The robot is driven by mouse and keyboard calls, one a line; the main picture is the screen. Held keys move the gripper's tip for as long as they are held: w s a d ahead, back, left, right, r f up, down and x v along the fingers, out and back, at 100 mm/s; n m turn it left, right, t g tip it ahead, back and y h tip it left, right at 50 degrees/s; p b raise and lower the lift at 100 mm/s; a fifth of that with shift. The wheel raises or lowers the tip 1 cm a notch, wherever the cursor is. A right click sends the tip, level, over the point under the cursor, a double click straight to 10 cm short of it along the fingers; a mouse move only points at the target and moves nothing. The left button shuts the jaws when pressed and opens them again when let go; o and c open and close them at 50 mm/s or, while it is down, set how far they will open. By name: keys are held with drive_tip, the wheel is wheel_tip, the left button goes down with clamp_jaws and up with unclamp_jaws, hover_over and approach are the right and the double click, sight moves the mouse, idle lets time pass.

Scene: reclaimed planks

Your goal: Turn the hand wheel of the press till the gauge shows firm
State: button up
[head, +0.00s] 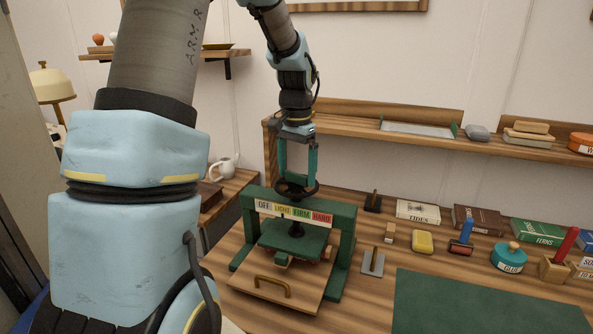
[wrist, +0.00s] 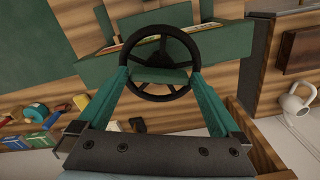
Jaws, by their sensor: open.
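The green press (head: 344,230) stands on the plank bench, with its black hand wheel (head: 297,193) flat on top. A gauge strip (head: 293,212) on its front reads OFF, LIGHT, FIRM, HARD; I cannot make out where its pointer stands. My gripper (head: 297,176) points down over the wheel, its teal fingers apart. In the wrist view the wheel (wrist: 160,28) lies between and beyond the fingers, which reach its near rim on both sides. I cannot tell whether they touch it. Below, the press's plate sits over a wooden board with a brass handle (head: 272,285).
A green mat (head: 480,305) lies at the front right. Books (head: 477,220), a yellow block (head: 422,242), a roller (head: 462,240) and a teal glue pot (head: 509,256) stand right of the press. A shelf (head: 400,140) runs behind. A white mug (head: 222,168) is behind left.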

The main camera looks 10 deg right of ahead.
sight(297, 173)
wheel_tip(297, 173, up, 11)
drive_tip(key=b, duration=0.2)
idle(0.3)
drive_tip(key=shift+f, duration=0.1)
idle(1.0)
